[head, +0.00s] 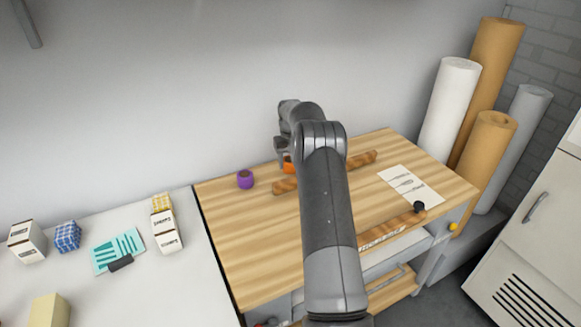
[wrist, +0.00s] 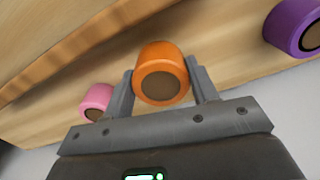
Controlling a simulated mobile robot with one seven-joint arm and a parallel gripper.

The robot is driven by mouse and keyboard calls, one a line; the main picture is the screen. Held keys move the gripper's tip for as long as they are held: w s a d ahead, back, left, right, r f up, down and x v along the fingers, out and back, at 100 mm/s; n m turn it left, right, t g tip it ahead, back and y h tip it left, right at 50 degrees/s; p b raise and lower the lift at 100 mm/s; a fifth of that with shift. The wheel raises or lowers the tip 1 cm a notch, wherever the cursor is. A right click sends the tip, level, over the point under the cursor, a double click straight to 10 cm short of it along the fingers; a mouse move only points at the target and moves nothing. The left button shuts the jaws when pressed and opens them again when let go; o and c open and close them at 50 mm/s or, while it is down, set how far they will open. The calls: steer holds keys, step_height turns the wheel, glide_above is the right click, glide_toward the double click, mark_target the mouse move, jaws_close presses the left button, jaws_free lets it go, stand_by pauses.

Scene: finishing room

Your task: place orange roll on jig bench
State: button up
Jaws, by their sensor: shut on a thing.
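The orange roll (wrist: 160,72) sits between the two fingers of my gripper (wrist: 160,80), which is shut on it. In the head view only a small piece of the orange roll (head: 287,168) shows beside my arm, with my gripper (head: 281,157) over the back part of the wooden bench (head: 235,225). I take this bench to be the jig bench; the lettering on its front edge is too small to read. I cannot tell whether the roll touches the bench top.
A purple roll (head: 245,179) stands on the bench to the left. A pink roll (wrist: 97,101) shows in the wrist view. A wooden strip (head: 362,160) runs behind my arm. A paper sheet (head: 410,187) lies at right. The bench's left front area is clear.

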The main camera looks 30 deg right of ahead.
steer(key=shift+f, duration=1.25)
steer(key=shift+f, duration=0.15)
steer(key=o, duration=1)
